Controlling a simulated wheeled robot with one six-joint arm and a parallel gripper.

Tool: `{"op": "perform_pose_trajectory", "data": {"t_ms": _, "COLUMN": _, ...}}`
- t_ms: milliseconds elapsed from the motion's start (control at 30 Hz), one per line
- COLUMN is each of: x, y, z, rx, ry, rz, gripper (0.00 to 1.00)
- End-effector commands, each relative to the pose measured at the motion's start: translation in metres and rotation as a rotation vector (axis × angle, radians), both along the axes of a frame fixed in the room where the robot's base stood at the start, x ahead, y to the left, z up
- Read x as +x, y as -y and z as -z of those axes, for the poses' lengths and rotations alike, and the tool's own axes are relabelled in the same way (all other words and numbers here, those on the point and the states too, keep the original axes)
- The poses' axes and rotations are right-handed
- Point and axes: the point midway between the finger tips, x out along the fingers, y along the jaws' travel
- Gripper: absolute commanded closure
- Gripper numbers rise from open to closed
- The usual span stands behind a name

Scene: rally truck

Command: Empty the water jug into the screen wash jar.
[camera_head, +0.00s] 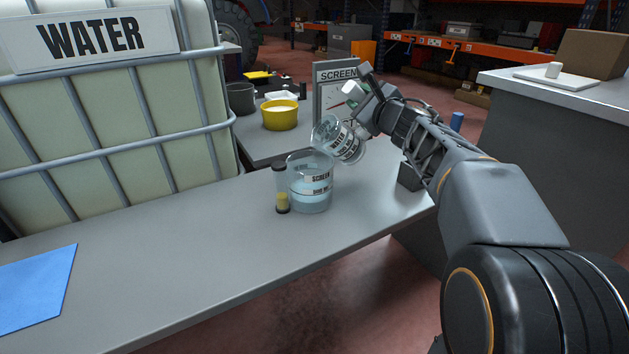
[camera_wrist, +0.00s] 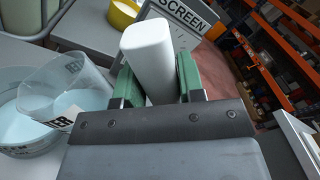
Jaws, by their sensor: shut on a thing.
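The clear water jug (camera_head: 338,140) is tilted in the head view, its mouth pointing left over the screen wash jar (camera_head: 311,190). My gripper (camera_head: 362,96) is shut on the jug's white handle, which shows between the green finger pads in the wrist view (camera_wrist: 150,62). The jug (camera_wrist: 66,90) also shows there, with a little liquid visible inside. The jar is a clear, wide, upright container on the bench with pale blue liquid in its lower part. In the wrist view the jar (camera_wrist: 22,140) is partly hidden behind the jug. I cannot tell whether liquid is flowing.
A small vial with yellow contents (camera_head: 282,190) stands just left of the jar. A large WATER tank (camera_head: 110,100) stands behind the bench. A SCREEN sign (camera_head: 330,92) and a yellow bowl (camera_head: 279,116) stand beyond. A blue sheet (camera_head: 35,290) lies at left; the bench between is clear.

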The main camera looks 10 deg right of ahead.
Motion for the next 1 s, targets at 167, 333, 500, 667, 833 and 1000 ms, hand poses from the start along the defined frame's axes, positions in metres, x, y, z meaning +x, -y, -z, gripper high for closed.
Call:
{"op": "perform_pose_trajectory", "data": {"t_ms": 167, "x": 0.004, "y": -0.008, "z": 0.026, "rx": 0.005, "ry": -0.046, "rz": -0.026, "gripper": 1.0}}
{"op": "perform_pose_trajectory", "data": {"t_ms": 333, "x": 0.004, "y": -0.008, "z": 0.026, "rx": 0.004, "ry": -0.047, "rz": -0.026, "gripper": 1.0}}
{"op": "perform_pose_trajectory", "data": {"t_ms": 500, "x": 0.003, "y": -0.009, "z": 0.025, "rx": -0.007, "ry": -0.044, "rz": -0.025, "gripper": 1.0}}
{"op": "perform_pose_trajectory", "data": {"t_ms": 667, "x": 0.003, "y": -0.011, "z": 0.021, "rx": -0.035, "ry": -0.038, "rz": -0.025, "gripper": 1.0}}
{"op": "perform_pose_trajectory", "data": {"t_ms": 833, "x": 0.002, "y": -0.013, "z": 0.017, "rx": -0.073, "ry": -0.031, "rz": -0.022, "gripper": 1.0}}
{"op": "perform_pose_trajectory", "data": {"t_ms": 1000, "x": 0.002, "y": -0.014, "z": 0.013, "rx": -0.109, "ry": -0.024, "rz": -0.02, "gripper": 1.0}}
